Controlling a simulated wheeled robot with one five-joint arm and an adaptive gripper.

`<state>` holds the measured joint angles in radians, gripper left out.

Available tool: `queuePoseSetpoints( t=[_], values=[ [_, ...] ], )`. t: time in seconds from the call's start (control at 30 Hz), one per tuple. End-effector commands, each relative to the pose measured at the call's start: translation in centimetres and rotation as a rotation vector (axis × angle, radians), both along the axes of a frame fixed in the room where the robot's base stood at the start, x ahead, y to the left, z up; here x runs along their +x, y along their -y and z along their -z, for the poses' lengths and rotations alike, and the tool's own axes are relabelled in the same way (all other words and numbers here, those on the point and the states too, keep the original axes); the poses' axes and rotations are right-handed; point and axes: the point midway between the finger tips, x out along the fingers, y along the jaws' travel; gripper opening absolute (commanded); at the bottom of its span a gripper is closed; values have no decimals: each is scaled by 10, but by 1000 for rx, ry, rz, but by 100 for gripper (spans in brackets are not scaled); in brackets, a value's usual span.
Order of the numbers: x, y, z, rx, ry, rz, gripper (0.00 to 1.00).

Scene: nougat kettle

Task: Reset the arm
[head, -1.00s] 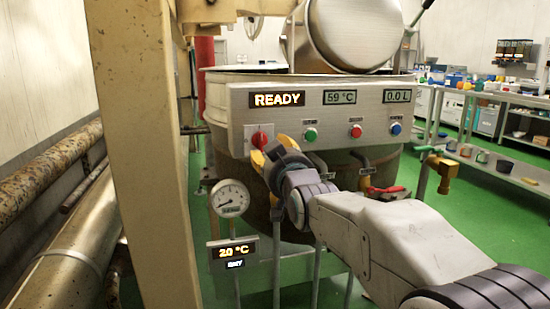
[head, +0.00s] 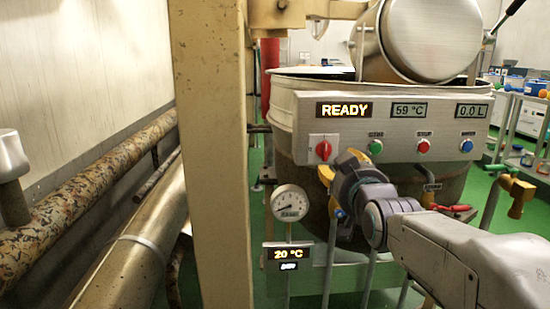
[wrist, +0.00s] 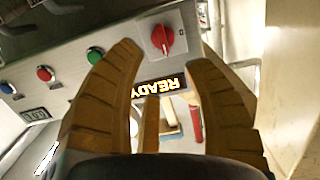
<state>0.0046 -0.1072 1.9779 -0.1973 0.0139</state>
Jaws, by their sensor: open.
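My gripper (head: 342,166) is open and empty, in front of the kettle's control panel (head: 372,106), just below and right of the red rotary knob (head: 323,149). The panel appears upside down there. My arm reaches in from the lower right of the head view. The displays read READY, 59 °C and 0.0 L.
A green button (head: 376,147), a red button (head: 423,146) and a blue button (head: 466,146) sit right of the knob. A dial gauge (head: 290,203) stands below left, above a 20 °C display (head: 289,252). A beige post (head: 212,150) and pipes (head: 90,190) fill the left.

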Motion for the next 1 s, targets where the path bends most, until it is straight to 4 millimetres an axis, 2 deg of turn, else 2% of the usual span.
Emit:
queuePoseSetpoints(
  t=[0.03,0.47,0.77,1.0],
  values=[
    [-7,0,-20,-1,-32,-1,46],
    [-81,-1,-52,-5,-388,-3,46],
    [-148,-1,-76,-8,-638,-6,46],
    [-208,-1,-100,-9,-836,-9,46]
  ],
)
